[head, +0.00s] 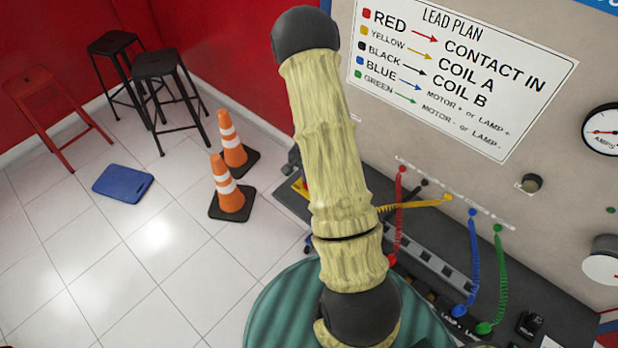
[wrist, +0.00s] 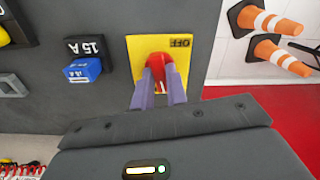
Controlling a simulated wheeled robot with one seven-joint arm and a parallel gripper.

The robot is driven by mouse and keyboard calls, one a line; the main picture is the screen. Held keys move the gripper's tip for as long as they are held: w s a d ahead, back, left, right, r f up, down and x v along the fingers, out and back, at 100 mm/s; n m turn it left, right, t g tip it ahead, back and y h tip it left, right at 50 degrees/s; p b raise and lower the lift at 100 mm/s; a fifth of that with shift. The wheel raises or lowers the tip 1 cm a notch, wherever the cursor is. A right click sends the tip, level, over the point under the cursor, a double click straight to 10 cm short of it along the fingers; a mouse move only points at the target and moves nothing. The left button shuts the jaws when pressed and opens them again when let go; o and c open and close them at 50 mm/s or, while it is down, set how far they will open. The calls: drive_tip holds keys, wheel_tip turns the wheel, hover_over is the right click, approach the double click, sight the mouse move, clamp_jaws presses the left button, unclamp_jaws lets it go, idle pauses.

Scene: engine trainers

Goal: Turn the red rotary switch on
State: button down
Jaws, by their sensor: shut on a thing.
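The red rotary switch (wrist: 155,61) shows in the wrist view, on a yellow plate (wrist: 178,47) fixed to a dark grey panel. The plate bears the word OFF, seen upside down. My gripper (wrist: 160,82) is at the switch, its two purple-grey fingers shut on the red knob, one on each side. The fingers hide the lower part of the knob. In the head view my own arm covers the switch and the gripper; only a small corner of a yellow plate (head: 300,187) shows beside the arm.
In the wrist view a blue block (wrist: 83,70) sits beside the 15 A label. Orange cones (head: 229,188) stand on the floor left of the bench. Coiled red (head: 398,220), blue (head: 470,260) and green (head: 500,275) leads hang before the upright panel (head: 460,150).

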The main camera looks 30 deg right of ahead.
drive_tip(key=shift+m, duration=1.2)
drive_tip(key=c, duration=1.4)
unclamp_jaws()
drive_tip(key=shift+r, duration=0.1)
wheel_tip(320, 180, up, 17)
drive_tip(key=b, duration=0.2)
drive_tip(key=shift+r, duration=0.15)
